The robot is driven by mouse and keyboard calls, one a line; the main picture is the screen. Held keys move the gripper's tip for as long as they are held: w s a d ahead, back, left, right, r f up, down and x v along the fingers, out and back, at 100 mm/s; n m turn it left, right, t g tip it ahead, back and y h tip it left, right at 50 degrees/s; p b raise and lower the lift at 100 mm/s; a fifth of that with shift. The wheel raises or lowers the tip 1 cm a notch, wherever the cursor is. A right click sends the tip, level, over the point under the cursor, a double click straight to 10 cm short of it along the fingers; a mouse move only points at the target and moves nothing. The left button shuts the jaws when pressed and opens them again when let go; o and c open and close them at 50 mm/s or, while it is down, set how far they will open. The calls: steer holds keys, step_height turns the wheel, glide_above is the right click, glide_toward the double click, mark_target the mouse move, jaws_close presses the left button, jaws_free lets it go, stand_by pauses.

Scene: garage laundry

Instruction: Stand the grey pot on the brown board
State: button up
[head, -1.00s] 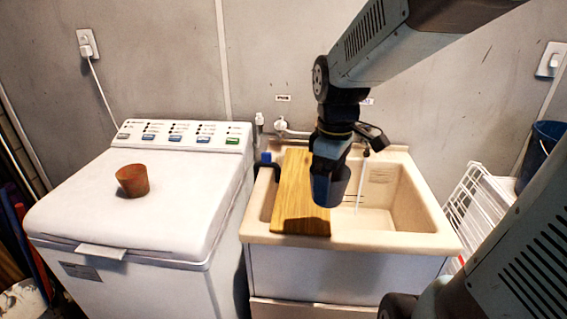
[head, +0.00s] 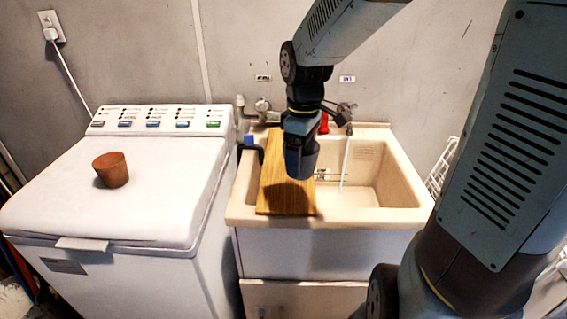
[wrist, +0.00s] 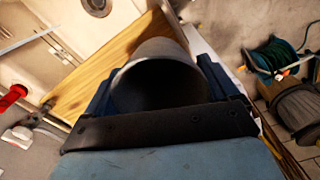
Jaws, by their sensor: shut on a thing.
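The grey pot (head: 307,158) is held by my gripper (head: 297,160), upright or nearly so, in front of the brown board in the head view. In the wrist view the pot (wrist: 158,82) sits between the two fingers of my gripper (wrist: 155,92), its dark open mouth facing the camera. The brown board (head: 283,197) lies across the left part of the sink. It also shows behind the pot in the wrist view (wrist: 92,82). The pot appears to be above the board; its base is hidden in the wrist view, so I cannot tell the gap.
The sink (head: 385,215) has an open basin right of the board, with a thin stream of water (head: 345,165) falling into it. A terracotta pot (head: 111,169) stands on the white washing machine (head: 150,205) at left. A red object (head: 324,123) is behind the board.

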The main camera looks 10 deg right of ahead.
steer(key=w, duration=0.1)
steer(key=w+f, duration=0.1)
steer(key=w, duration=0.1)
steer(key=shift+w+a+f, duration=0.2)
steer(key=shift+a+f, duration=0.1)
steer(key=shift+a, duration=0.05)
steer(key=w+f, duration=0.2)
steer(key=f, duration=0.1)
steer(key=w+f, duration=0.2)
steer(key=shift+a, duration=0.4)
steer(key=shift+w+a+f, duration=0.1)
steer(key=shift+w+f, duration=0.35)
steer(key=shift+f, duration=1.5)
steer(key=shift+f, duration=0.1)
steer(key=o, duration=0.8)
